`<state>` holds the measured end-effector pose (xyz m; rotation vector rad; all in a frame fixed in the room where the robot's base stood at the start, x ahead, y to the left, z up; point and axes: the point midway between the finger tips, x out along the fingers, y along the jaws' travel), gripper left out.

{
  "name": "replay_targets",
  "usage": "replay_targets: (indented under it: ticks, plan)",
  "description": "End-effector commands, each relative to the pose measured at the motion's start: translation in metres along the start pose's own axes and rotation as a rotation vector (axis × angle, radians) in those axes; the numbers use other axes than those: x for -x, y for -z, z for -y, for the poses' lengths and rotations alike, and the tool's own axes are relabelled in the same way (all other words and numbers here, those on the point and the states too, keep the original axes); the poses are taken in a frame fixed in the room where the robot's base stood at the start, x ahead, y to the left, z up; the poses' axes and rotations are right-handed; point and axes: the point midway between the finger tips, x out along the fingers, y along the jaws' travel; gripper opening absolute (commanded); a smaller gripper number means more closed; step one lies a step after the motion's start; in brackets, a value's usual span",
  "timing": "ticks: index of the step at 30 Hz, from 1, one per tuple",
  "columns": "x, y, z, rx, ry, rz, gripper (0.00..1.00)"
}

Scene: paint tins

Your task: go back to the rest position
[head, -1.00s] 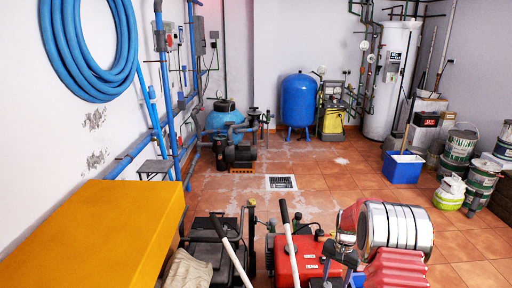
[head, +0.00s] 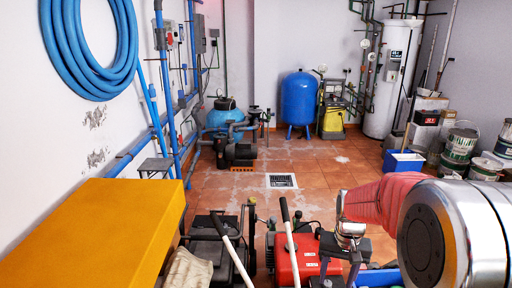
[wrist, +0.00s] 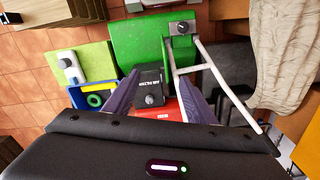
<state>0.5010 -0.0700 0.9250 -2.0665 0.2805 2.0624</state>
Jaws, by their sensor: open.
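My gripper (wrist: 153,84) shows in the wrist view as two dark purplish fingers, set wide apart with nothing held between them. A black box with an air filter label (wrist: 150,88) and a red machine surface show beyond and between the fingers; the distance is hard to judge. In the head view my arm reaches in from the right, with its dark end low over the red machine (head: 296,258). The paint tins stand at the far right of the head view, one (head: 459,145) with a wire handle and another (head: 485,168) beside it, well away from my gripper.
A yellow-orange box top (head: 95,235) fills the lower left. A black machine (head: 215,245) with a handle stands beside the red one. A blue bucket (head: 402,166) stands before the tins. In the wrist view, a blue tray (wrist: 92,97) lies left.

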Motion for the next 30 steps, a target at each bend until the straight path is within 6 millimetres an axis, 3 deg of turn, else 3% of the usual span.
replay_targets:
  ticks: [12,30]
  plan:
    - [0.055,-0.071,0.005,0.113,0.003,-0.083,0.5]
    - [0.102,-0.163,0.006,0.218,0.015,-0.236,0.5]
